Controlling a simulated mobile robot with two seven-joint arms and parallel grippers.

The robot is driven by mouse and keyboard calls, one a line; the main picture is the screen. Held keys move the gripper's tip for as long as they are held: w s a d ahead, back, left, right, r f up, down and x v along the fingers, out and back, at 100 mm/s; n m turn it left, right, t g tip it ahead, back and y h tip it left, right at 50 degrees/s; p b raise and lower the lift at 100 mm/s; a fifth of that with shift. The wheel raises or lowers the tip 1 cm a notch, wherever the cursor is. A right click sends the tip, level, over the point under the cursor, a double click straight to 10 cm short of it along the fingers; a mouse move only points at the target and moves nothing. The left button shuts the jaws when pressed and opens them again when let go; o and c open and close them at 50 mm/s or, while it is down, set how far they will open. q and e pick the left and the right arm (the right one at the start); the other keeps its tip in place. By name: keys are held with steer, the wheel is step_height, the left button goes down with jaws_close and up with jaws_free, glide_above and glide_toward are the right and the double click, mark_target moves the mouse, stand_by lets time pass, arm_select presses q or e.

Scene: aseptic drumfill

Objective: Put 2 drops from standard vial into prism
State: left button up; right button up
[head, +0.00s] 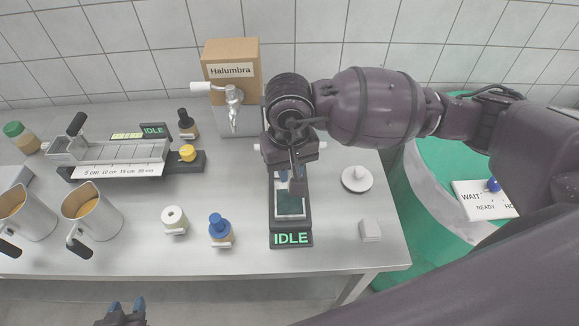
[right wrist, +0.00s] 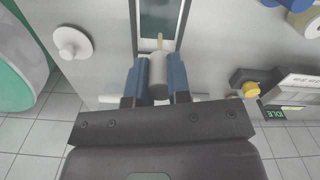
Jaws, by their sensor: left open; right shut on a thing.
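The refractometer (head: 291,239) stands in the middle of the table, its display reading IDLE. Its dark prism plate (head: 290,204) is uncovered and also shows in the right wrist view (right wrist: 160,18). My right gripper (head: 291,184) is over the back part of this device, shut on a pale dropper (right wrist: 158,75) with a thin yellowish tip pointing toward the prism. Whether the tip touches the plate, I cannot tell. A white-topped vial (head: 174,222) with a dark hole in its top stands left of the device. A blue-capped vial (head: 221,231) stands between them. My left gripper (head: 120,314) is open and empty at the bottom edge.
A black-capped bottle (head: 187,124), a trough device (head: 120,155) and two metal jugs (head: 92,214) stand left. A Halumbra box (head: 232,62) with a tap is behind. A white round knob piece (head: 357,179) and small white block (head: 370,230) are right, near the table edge.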

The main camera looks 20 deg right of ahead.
steer(key=shift+w+d, duration=0.1)
steer(key=shift+w, duration=0.15)
steer(key=shift+d, duration=0.1)
stand_by(0.3)
steer(key=shift+f+b, duration=0.25)
steer(key=shift+b, duration=0.6)
step_height(320, 180, down, 3)
steer(key=b, duration=0.3)
steer(key=shift+f+b, duration=0.15)
steer(key=shift+b, duration=0.15)
steer(key=shift+f+b, duration=0.1)
steer(key=shift+b, duration=0.2)
